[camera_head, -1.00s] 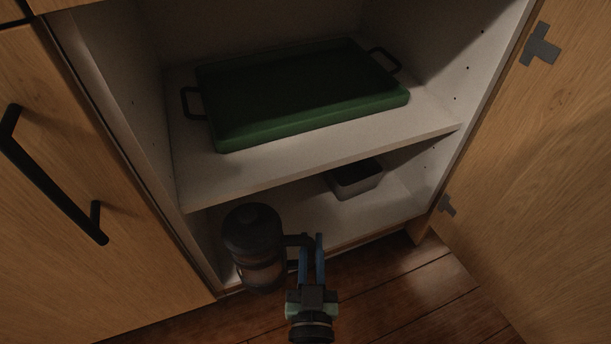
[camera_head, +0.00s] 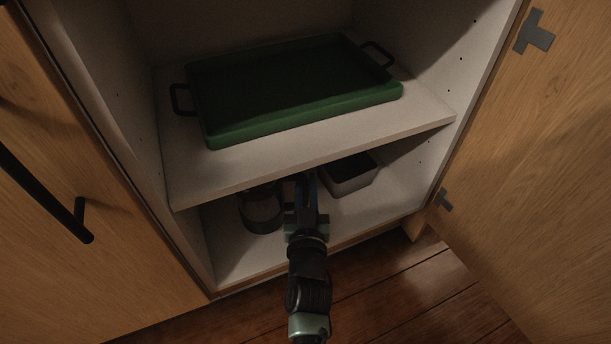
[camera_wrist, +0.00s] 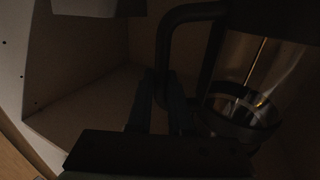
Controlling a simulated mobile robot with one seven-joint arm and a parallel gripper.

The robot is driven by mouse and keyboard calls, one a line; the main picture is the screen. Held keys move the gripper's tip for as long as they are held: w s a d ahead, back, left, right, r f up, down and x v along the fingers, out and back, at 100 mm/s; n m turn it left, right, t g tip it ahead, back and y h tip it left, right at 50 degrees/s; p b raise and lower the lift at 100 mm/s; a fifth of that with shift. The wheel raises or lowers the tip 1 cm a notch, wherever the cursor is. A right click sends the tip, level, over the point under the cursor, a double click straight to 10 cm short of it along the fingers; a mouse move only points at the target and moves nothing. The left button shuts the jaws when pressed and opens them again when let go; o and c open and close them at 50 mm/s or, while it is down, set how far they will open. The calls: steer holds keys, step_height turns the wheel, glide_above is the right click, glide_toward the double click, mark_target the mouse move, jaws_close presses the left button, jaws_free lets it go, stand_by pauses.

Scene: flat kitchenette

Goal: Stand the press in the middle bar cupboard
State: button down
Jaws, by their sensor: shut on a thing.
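The press (camera_head: 262,216) is a dark-lidded glass cylinder with a black side handle. In the head view it is inside the lower compartment of the open cupboard, left of my gripper, its top partly hidden by the shelf. In the wrist view the press (camera_wrist: 240,100) fills the right side, looking upright, with its clear glass and dark lower band showing. My gripper (camera_head: 306,190) reaches in under the shelf and is shut on the press's handle (camera_wrist: 166,50). Whether the press's base touches the cupboard floor (camera_head: 235,262) I cannot tell.
A small grey open container (camera_head: 352,182) stands right of my gripper on the cupboard floor. A green tray (camera_head: 300,125) with black handles lies on the shelf (camera_head: 330,150) above. The open door (camera_head: 520,170) is at the right. Bare floor shows in front of the press.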

steer(key=w, duration=0.1)
steer(key=w+f+b, duration=0.1)
steer(key=shift+w+d+f, duration=0.1)
steer(key=shift+w+d, duration=0.05)
steer(key=shift+w, duration=0.25)
steer(key=c, duration=0.8)
jaws_free()
steer(key=shift+f, duration=0.2)
steer(key=shift+c, duration=0.2)
